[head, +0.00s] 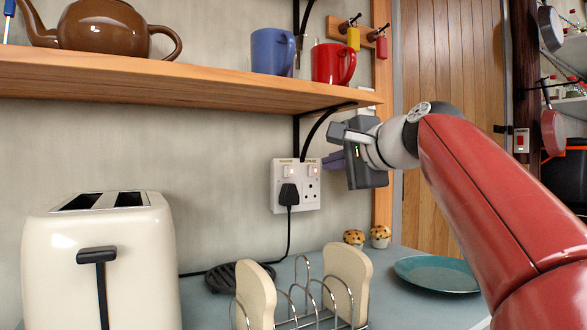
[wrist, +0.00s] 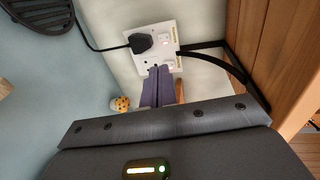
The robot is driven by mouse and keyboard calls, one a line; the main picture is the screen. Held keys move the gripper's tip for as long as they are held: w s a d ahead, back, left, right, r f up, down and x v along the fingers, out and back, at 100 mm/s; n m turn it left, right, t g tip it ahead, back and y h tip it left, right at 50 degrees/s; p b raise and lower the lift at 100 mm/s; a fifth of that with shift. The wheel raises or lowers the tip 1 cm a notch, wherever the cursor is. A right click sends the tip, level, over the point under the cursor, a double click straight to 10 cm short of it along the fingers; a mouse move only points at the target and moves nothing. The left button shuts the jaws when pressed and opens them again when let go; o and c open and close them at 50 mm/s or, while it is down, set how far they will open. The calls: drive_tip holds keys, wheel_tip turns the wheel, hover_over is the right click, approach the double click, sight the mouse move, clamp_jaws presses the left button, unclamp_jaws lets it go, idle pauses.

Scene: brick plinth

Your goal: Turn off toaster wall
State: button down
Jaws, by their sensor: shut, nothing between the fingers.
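The white double wall socket (head: 297,203) is on the wall below the shelf. A black plug (head: 288,195) sits in its left outlet, with a rocker switch (head: 288,171) above it. The right outlet is empty, with its own switch (head: 313,170) above. In the wrist view the socket (wrist: 139,62), plug (wrist: 140,42) and left switch (wrist: 163,41) show ahead of the fingers. My gripper (head: 326,161) is shut and empty, just right of the socket's upper right edge. Its purple fingertips (wrist: 158,70) overlap the plate's near edge in the wrist view. I cannot tell whether they touch.
The cream toaster (head: 100,250) stands at left, with a toast rack (head: 310,300) holding bread beside it. A wooden shelf (head: 180,80) with mugs and a teapot runs above; its black bracket (head: 318,130) is close to my gripper. A teal plate (head: 437,273) lies at right.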

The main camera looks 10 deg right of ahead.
sight(288, 170)
drive_tip(key=shift+w, duration=0.15)
drive_tip(key=x, duration=0.4)
drive_tip(key=p+x, duration=0.1)
drive_tip(key=x, duration=0.4)
drive_tip(key=r+p+x, duration=0.1)
drive_tip(key=x, duration=0.3)
drive_tip(key=shift+w+a, duration=0.2)
drive_tip(key=shift+w, duration=0.2)
